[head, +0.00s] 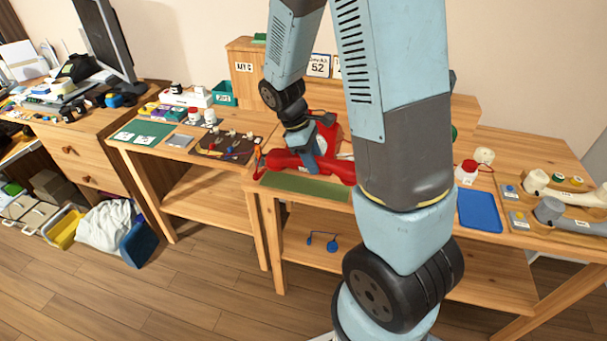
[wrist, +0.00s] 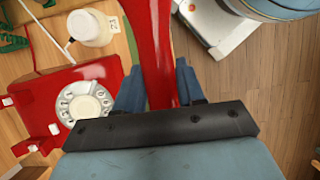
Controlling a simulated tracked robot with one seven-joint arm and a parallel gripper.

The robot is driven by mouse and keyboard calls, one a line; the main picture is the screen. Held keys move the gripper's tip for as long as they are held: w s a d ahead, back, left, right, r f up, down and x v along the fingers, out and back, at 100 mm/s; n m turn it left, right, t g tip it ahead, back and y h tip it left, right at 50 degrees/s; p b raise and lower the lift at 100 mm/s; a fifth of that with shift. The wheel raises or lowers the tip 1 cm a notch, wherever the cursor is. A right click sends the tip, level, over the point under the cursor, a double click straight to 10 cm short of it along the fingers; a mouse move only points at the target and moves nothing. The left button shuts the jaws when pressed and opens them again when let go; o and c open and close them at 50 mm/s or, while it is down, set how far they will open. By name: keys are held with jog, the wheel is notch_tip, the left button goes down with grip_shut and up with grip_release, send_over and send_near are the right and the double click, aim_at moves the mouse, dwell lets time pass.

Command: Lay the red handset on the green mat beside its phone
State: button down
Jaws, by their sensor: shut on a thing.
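The red handset (head: 283,163) is in my gripper (head: 311,165), just behind the green mat (head: 300,186) in the head view. In the wrist view the handset (wrist: 150,45) runs up between the two blue fingers (wrist: 158,88), which are shut on it. I cannot tell how high it is above the table. The red phone (head: 331,130) stands behind, partly hidden by my arm. In the wrist view its body (wrist: 28,92) and white dial (wrist: 85,104) are left of the handset, with the cradle bare. A thin green strip shows beside the handset there.
A blue mat (head: 480,210) lies to the right, near a cream handset (head: 560,190) and a grey handset (head: 562,214). A white jar (wrist: 90,27) stands near the phone in the wrist view. The left table (head: 150,160) holds small items. The table's front edge is close to the green mat.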

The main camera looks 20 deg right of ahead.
jog(key=w+f, duration=0.2)
jog(key=f, duration=0.1)
jog(key=w+a+f, duration=0.1)
jog(key=w+f, duration=0.1)
jog(key=shift+w+f, duration=0.1)
jog(key=shift+f, duration=1.6)
jog(key=c, duration=0.7)
grip_release()
jog(key=shift+f, duration=0.1)
jog(key=v, duration=1.2)
jog(key=s+d+r+m+t+y, duration=0.1)
jog(key=s+r+m+t, duration=0.2)
jog(key=r, duration=0.5)
jog(key=s+d+r+m+t+y, duration=0.1)
jog(key=s+d+r+m+y, duration=0.1)
jog(key=s+r, duration=0.5)
jog(key=s+r+m+t, duration=0.1)
jog(key=s+r+m, duration=0.1)
jog(key=s+r, duration=0.1)
jog(key=s+r+m+t, duration=0.2)
jog(key=s+r, duration=0.1)
jog(key=s, duration=0.2)
jog(key=s+r+m+t, duration=0.1)
jog(key=s+r, duration=0.1)
jog(key=s, duration=0.2)
jog(key=shift+s+d+r+m+y, duration=0.15)
jog(key=shift+d+r+m+y, duration=0.15)
jog(key=shift+r+m+y, duration=0.1)
